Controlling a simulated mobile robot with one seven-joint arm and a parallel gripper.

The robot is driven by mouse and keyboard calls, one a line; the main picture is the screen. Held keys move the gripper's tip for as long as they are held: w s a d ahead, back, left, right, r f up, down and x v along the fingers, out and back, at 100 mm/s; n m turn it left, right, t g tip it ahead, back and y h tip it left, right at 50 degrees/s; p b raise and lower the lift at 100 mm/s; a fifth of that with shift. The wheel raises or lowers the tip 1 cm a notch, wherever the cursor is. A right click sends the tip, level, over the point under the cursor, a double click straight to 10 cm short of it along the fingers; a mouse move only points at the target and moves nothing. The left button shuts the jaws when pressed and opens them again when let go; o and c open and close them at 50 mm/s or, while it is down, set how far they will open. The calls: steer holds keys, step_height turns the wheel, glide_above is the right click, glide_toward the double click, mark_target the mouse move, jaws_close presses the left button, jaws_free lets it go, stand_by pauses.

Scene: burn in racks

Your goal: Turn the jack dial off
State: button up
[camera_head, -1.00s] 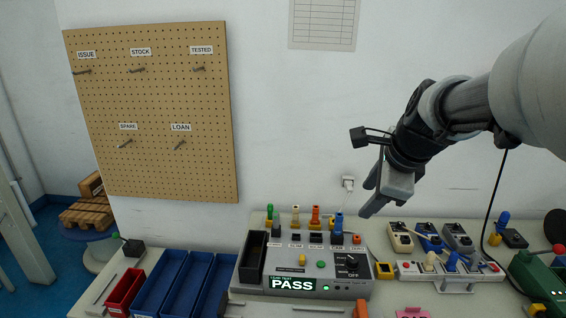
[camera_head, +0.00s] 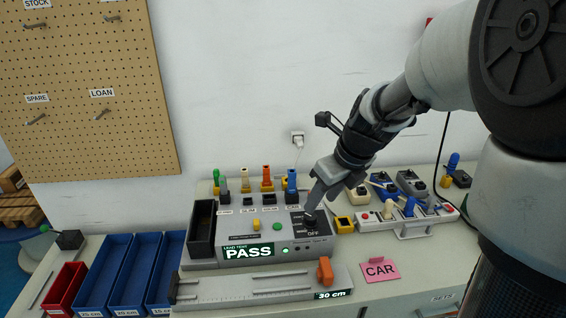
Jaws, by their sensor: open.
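The lead tester (camera_head: 280,238) is a grey box on the bench with a lit green display reading PASS (camera_head: 248,251). Its jack dial (camera_head: 308,219) sits on a dark panel at the tester's right, with OFF printed at the panel's lower edge. My gripper (camera_head: 312,205) is open and reaches down from the upper right, its fingers right at the dial. The fingers cover part of the dial, so I cannot tell where it points or whether they touch it.
Colored plugs (camera_head: 266,178) stand along the tester's back. A power strip (camera_head: 407,216) with plugs and adapters lies to the right. A measuring slide (camera_head: 255,289) and a pink CAR card (camera_head: 380,269) lie in front. Blue bins (camera_head: 128,272) and a red bin (camera_head: 66,290) stand left.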

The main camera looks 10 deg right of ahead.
mark_target(311, 216)
steer(key=b+x, duration=0.1)
steer(key=x, duration=0.6)
steer(key=shift+w+f, duration=0.15)
steer(key=shift+f, duration=0.05)
steer(key=c, duration=1)
steer(key=shift+c, duration=0.2)
